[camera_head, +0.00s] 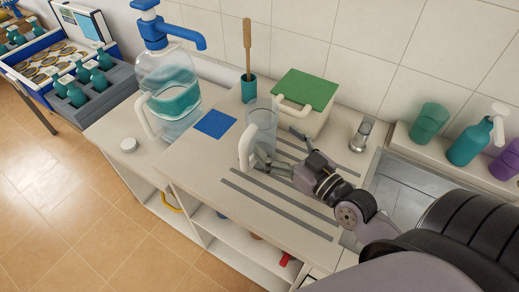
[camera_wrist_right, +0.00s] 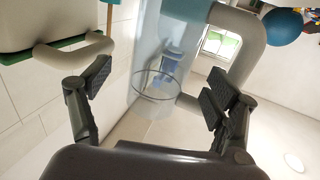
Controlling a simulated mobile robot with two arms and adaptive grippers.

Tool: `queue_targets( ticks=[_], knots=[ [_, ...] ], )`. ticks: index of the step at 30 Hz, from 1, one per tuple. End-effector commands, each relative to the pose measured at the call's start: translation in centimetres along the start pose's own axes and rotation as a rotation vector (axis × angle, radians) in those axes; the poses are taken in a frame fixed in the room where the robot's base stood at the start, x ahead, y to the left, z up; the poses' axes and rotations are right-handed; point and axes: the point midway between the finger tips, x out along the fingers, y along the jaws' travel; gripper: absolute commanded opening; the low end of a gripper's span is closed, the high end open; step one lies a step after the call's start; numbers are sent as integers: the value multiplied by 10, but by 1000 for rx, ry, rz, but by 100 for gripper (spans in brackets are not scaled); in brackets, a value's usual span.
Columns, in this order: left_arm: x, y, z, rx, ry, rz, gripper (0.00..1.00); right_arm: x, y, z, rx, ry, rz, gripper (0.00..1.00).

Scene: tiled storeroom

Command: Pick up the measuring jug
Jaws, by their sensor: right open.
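The measuring jug (camera_head: 262,128) is clear, with a white handle on its left side, and stands upright on the counter (camera_head: 200,178). My right gripper (camera_head: 267,163) is low beside the jug on its near side, with its fingers apart. In the right wrist view, the jug's clear body (camera_wrist_right: 165,60) lies ahead between the open fingers of that gripper (camera_wrist_right: 160,85). The jug's handle is close to the right-hand finger; I cannot tell whether they touch. My left gripper is out of view.
A white box with a green lid (camera_head: 305,92) and a teal cup holding a wooden-handled tool (camera_head: 249,87) stand behind the jug. A large water bottle with a blue pump (camera_head: 170,80) is to the left. A blue mat (camera_head: 215,124) lies nearby. A sink (camera_head: 405,195) is right.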

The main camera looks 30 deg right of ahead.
Motion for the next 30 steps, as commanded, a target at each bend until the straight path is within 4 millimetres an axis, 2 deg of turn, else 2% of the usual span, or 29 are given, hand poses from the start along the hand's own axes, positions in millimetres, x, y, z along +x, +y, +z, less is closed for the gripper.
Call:
queue_targets(
  ticks=[5,12,15,23,30],
  knots=[
    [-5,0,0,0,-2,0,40,11,-1,0,0,1,1,82],
    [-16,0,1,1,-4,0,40,43,-3,3,0,2,0,82],
    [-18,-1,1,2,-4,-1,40,51,-3,4,1,1,-1,82],
    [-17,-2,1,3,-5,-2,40,53,-3,5,-1,0,-1,82],
    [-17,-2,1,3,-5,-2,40,53,-3,5,-1,0,-1,67]
  ],
)
